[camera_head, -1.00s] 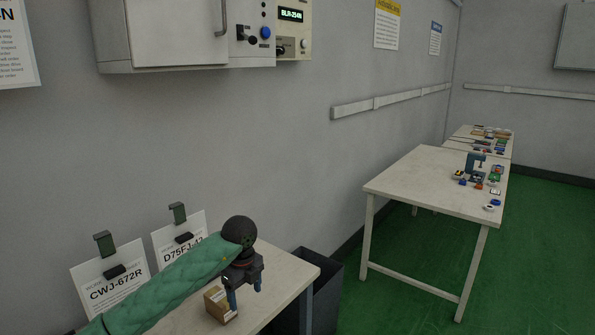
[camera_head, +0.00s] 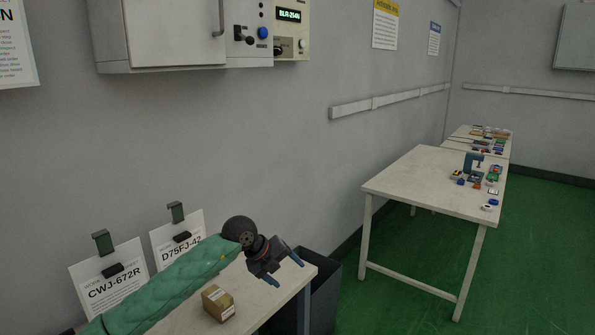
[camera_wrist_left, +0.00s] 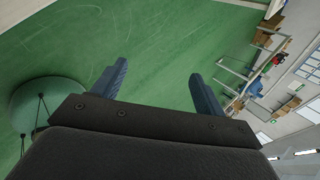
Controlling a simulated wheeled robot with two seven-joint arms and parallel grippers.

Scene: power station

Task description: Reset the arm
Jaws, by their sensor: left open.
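My left arm, in a green sleeve, comes in from the lower left of the head view. Its gripper (camera_head: 284,272) is in the air over the right part of the near table (camera_head: 288,290). The two blue fingers are apart with nothing between them, and they point down and to the right. The left wrist view shows the same open fingers (camera_wrist_left: 158,86) with green floor beyond them. A small cardboard box (camera_head: 218,302) sits on the near table, left of the gripper and apart from it. My right gripper does not show.
Two clipped paper signs (camera_head: 108,280) (camera_head: 178,240) stand behind the arm against the wall. A dark bin (camera_head: 322,290) stands right of the near table. A grey cabinet (camera_head: 165,35) hangs above. A farther table (camera_head: 415,185) holds several small items. Green floor (camera_head: 400,265) lies open between.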

